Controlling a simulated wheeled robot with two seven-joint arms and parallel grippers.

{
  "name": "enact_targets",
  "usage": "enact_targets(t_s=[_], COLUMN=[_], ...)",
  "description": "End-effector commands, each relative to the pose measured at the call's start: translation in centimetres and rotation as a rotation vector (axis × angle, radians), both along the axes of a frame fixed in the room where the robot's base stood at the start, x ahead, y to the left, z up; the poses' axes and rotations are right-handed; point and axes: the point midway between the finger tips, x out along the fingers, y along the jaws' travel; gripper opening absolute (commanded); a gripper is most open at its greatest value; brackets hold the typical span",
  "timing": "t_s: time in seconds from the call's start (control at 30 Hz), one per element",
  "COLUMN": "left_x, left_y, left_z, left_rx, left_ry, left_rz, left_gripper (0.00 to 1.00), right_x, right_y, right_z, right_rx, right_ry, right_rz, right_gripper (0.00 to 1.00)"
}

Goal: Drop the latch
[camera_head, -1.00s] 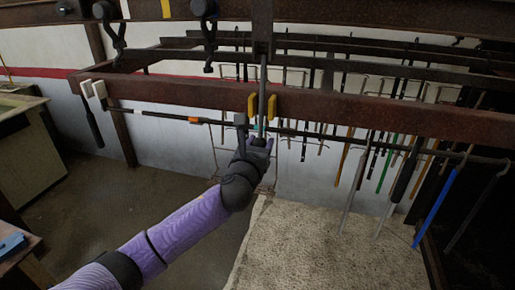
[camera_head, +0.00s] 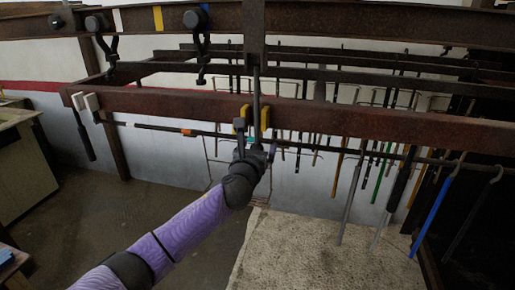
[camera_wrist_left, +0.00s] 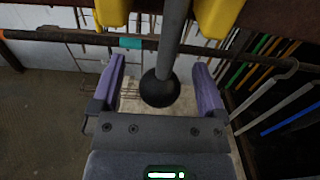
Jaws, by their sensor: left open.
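The latch appears to be a grey rod (camera_head: 256,98) hanging from a dark upright post, between two yellow blocks (camera_head: 265,117) on the rusty beam. In the left wrist view the rod (camera_wrist_left: 173,35) ends in a black ball (camera_wrist_left: 160,89). My left gripper (camera_head: 256,146) is raised to the beam, just below the yellow blocks. In the left wrist view its purple fingers (camera_wrist_left: 160,82) are open, one on each side of the ball. I cannot tell whether either finger touches it. My right gripper is not in view.
A thin horizontal bar (camera_head: 160,127) with coloured bands runs below the rusty beam (camera_head: 340,119), close to my gripper. Several tools, one with a blue handle (camera_head: 431,215), hang at the right. A pale rough surface (camera_head: 310,255) lies below. The floor at left is open.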

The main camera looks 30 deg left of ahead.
Motion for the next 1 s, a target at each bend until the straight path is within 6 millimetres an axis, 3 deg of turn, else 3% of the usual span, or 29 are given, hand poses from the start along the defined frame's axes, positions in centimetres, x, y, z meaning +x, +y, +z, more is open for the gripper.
enact_targets(t_s=[0.17, 0.6, 1.0], left_x=[-0.2, -6.5, -6.8], left_y=[0.0, -1.6, -1.7], left_z=[0.0, 0.2, 0.0], left_rx=[0.001, 0.001, 0.0], left_ry=[0.001, 0.002, 0.0], left_rz=[0.0, -0.001, 0.0], left_gripper=[0.94, 0.94, 0.94], right_x=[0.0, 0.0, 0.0], right_y=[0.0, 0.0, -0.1], right_z=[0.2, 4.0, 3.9], right_rx=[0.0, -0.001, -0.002], right_ry=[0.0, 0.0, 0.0], right_rz=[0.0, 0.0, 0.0], right_gripper=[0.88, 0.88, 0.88])
